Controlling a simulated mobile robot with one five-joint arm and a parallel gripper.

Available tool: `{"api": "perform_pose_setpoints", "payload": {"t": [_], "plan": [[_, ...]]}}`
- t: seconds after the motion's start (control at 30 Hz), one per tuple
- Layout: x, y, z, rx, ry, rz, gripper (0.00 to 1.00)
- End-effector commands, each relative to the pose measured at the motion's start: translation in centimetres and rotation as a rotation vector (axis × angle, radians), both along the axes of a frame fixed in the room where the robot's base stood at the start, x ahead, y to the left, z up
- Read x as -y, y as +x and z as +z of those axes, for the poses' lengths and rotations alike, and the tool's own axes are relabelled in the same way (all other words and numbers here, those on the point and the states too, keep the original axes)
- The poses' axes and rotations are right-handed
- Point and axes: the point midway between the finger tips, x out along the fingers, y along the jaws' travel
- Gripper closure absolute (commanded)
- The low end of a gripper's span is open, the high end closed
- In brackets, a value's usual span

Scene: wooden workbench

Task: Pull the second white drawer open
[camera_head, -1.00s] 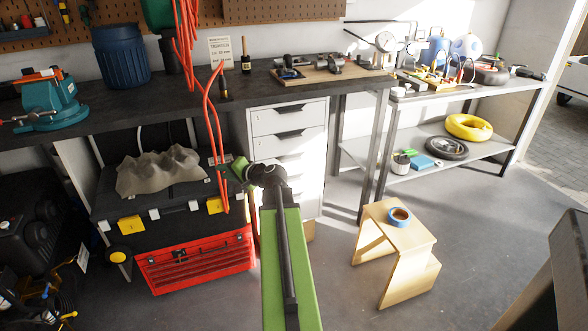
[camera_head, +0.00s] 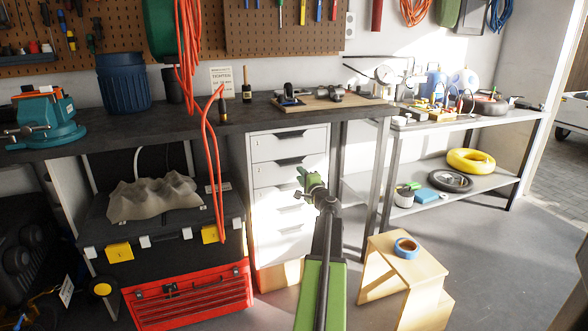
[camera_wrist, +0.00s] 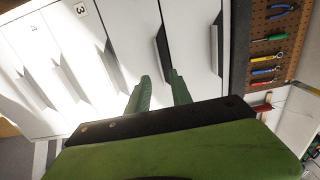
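The white drawer unit (camera_head: 262,215) stands under the bench, its drawers stacked and shut. The second drawer (camera_head: 265,176) has a dark recessed-looking handle (camera_head: 291,161). My gripper (camera_head: 306,178) is in front of the unit's right part, a little below that handle in the head view. In the wrist view the picture is turned sideways, and the second drawer's handle (camera_wrist: 163,48) lies just beyond the green fingertips (camera_wrist: 160,77), in line with the gap between them. The fingers are apart with nothing between them. I cannot tell how far they are from the drawer front.
A wooden step stool (camera_head: 410,267) with blue tape (camera_head: 406,247) stands to the right of my arm. A bench leg (camera_head: 378,185) is right of the drawers. A red toolbox (camera_head: 190,295) and a hanging orange cable (camera_head: 212,180) are on the left. A workbench (camera_head: 200,125) overhangs above.

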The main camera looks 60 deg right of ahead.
Motion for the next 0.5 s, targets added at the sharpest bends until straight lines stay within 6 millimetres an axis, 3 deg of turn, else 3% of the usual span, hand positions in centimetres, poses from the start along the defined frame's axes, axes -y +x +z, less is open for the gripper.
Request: {"api": "perform_pose_setpoints", "payload": {"t": [0.03, 0.23, 0.5], "plan": [[1.2, 1.4, 0.0, 0.000, 0.000, 0.002, 0.74], [3.6, 4.8, 0.0, 0.000, 0.000, 0.002, 0.74], [4.8, 6.5, 0.0, 0.000, 0.000, 0.000, 0.74]]}}
